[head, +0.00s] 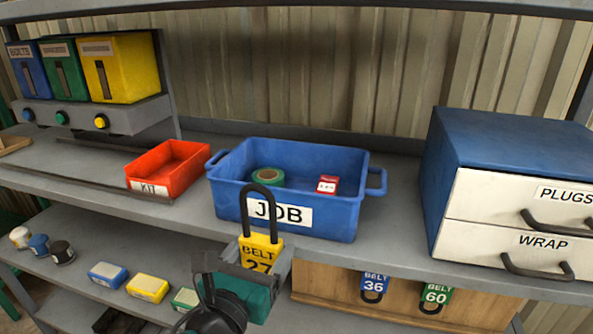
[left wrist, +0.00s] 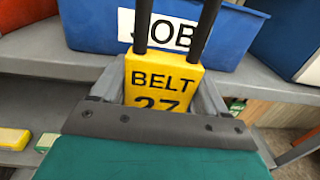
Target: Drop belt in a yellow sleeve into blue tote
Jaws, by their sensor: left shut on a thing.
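The belt in a yellow sleeve (head: 261,250) is marked BELT 27, with a black loop rising above the sleeve. My left gripper (head: 262,262) is shut on the yellow sleeve and holds it upright in front of the blue tote (head: 230,206). The sleeve also shows in the left wrist view (left wrist: 160,80), between the fingers, its lower part hidden by the gripper. The blue tote, labelled JOB, stands on the shelf; a green-edged roll (head: 268,178) and a red and white packet (head: 328,184) lie in it. The loop overlaps the tote's front in the picture. My right gripper is not in view.
A red KIT bin (head: 178,177) stands left of the tote, and a drawer unit (head: 480,160) stands right. Belts in blue (head: 375,282) and green (head: 438,293) sleeves hang on a wooden board below. Small boxes (head: 148,288) lie on the lower shelf.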

